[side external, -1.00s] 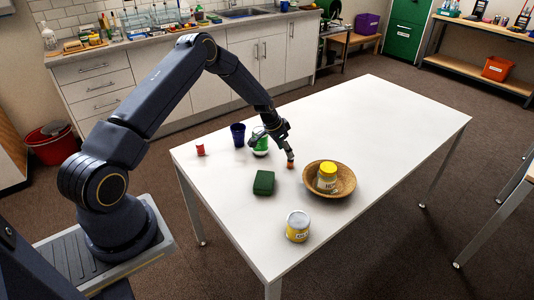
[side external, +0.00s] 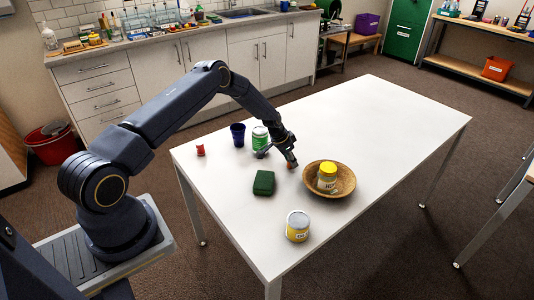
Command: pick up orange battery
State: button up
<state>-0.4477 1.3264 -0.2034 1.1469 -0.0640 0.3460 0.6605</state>
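The orange battery is a very small orange shape (side external: 291,166) on the white table (side external: 375,125), just left of the wicker bowl. It is partly hidden by my gripper (side external: 277,158), which is low over the table. My gripper's fingers look spread, one to the left beside the green can and one right at the orange battery. Whether that finger touches it is too small to tell. Nothing shows held between the fingers.
The green can (side external: 260,134) and a dark blue cup (side external: 238,135) stand behind my gripper. A wicker bowl (side external: 345,187) holds a yellow-lidded jar (side external: 327,178). The table's far right is clear.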

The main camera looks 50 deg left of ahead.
grip_shut()
jog(key=shift+r, duration=0.1)
